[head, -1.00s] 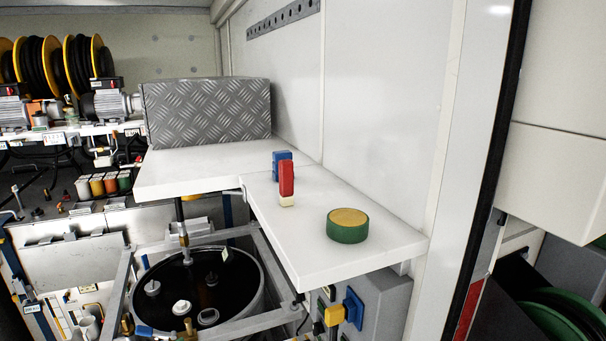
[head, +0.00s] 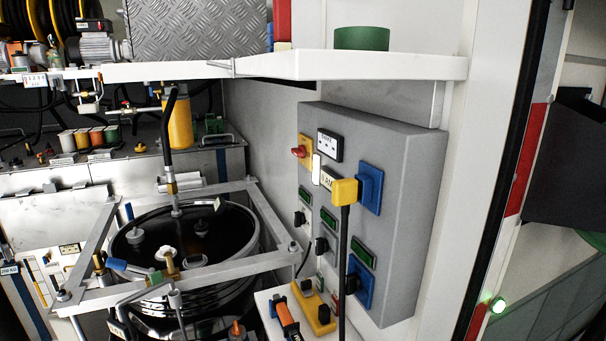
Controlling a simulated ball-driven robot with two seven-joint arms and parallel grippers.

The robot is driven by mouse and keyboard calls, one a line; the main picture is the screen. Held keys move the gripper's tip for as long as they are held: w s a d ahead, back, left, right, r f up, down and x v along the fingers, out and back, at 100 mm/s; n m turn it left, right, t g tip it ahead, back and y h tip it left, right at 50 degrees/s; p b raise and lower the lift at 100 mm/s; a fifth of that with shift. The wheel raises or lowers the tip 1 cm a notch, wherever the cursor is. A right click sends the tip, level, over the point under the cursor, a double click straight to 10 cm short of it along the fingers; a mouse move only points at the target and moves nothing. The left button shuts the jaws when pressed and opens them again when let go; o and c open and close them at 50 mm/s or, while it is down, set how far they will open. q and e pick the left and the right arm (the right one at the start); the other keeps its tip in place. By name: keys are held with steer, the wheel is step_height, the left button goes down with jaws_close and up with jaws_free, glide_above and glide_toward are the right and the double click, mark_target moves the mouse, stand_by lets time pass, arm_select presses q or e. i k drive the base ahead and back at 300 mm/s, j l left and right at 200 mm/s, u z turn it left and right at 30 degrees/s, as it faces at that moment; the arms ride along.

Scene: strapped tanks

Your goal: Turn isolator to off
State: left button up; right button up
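A grey electrical panel (head: 395,185) is mounted on the wall under the white shelf. Near its upper left is a red rotary knob (head: 299,151) on a yellow plate (head: 305,146), which looks like the isolator. The knob's exact setting is too small to read. Neither of my grippers shows in the head view.
A yellow plug (head: 344,190) with a black cable hangs from the panel, near blue sockets (head: 369,188). The white shelf (head: 385,66) overhangs the panel. A framed black tank (head: 190,245) stands to the left. A small bench with an orange-handled tool (head: 287,318) is below.

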mark_target(300, 152)
steer(key=j+z, duration=0.3)
steer(key=j, duration=0.2)
steer(key=j+z, duration=0.25)
steer(key=j, duration=0.3)
steer(key=k+j+z, duration=0.15)
steer(key=j+z, duration=0.15)
steer(key=j, duration=0.15)
